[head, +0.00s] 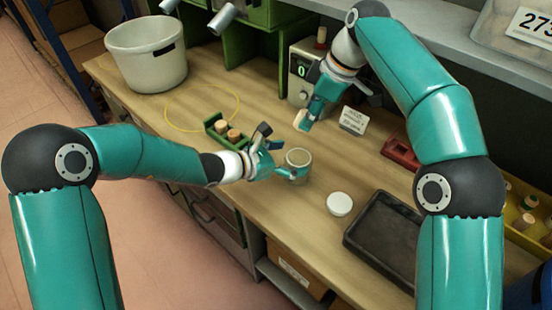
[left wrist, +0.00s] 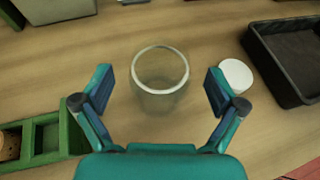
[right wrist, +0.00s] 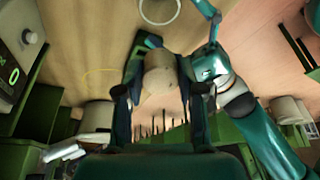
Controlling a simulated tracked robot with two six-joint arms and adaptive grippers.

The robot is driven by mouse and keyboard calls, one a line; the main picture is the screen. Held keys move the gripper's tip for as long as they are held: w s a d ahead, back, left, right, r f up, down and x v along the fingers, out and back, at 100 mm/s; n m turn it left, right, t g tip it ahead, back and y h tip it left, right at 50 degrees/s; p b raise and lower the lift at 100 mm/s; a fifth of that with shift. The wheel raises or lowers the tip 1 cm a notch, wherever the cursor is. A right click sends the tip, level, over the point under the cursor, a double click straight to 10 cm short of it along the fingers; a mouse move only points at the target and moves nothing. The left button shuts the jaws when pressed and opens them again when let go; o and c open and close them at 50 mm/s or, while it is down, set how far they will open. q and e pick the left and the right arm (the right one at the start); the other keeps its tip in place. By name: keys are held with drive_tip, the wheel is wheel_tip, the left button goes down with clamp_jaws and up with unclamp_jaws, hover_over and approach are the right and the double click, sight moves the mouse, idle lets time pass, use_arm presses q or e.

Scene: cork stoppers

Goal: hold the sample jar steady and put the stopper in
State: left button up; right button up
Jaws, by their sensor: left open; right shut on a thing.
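The sample jar (head: 298,161) is a clear open-topped jar with a pale rim, upright on the wooden bench. It also shows in the left wrist view (left wrist: 160,85) and near the top of the right wrist view (right wrist: 160,12). My left gripper (head: 278,158) is open, its two fingers (left wrist: 160,88) on either side of the jar with gaps showing. My right gripper (head: 304,117) is shut on a cork stopper (head: 302,121), held above the bench behind the jar. The stopper (right wrist: 158,78) sits between its fingers in the right wrist view.
A green rack (head: 212,127) with corks stands left of the jar. A white disc (head: 339,204) and a black tray (head: 385,238) lie to the right. A device with a green display (head: 303,72) and a printed card (head: 353,120) stand behind. A white bucket (head: 147,55) stands at back left.

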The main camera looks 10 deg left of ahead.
sight(308, 155)
use_arm(q)
drive_tip(key=shift+x, duration=2.8)
drive_tip(key=shift+c, duration=0.2)
drive_tip(key=c, duration=1.3)
